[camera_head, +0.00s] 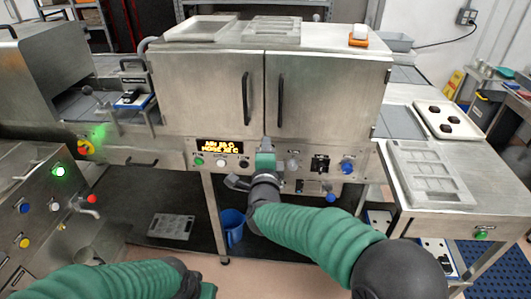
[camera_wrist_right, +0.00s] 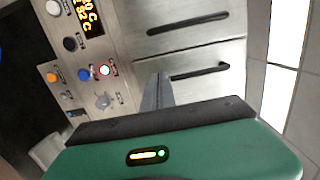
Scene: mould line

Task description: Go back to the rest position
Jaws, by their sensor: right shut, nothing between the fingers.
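My right gripper (camera_head: 266,145) is raised in front of the steel cabinet (camera_head: 210,95), at the seam below its two doors and in front of the control panel (camera_head: 220,160). In the right wrist view its grey fingers (camera_wrist_right: 157,90) are together with nothing between them, pointing at the cabinet front. I cannot tell whether the fingertips touch it. My left arm lies low at the bottom left of the head view. Only a green part of its gripper (camera_head: 208,291) shows at the bottom edge; its fingers are hidden.
A bench on the right holds a grey mould (camera_head: 432,172) and a white tray (camera_head: 428,112) with several dark pieces. A blue bucket (camera_head: 233,227) and a grey mould (camera_head: 171,226) are under the cabinet. A machine with buttons (camera_head: 40,205) stands at the left.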

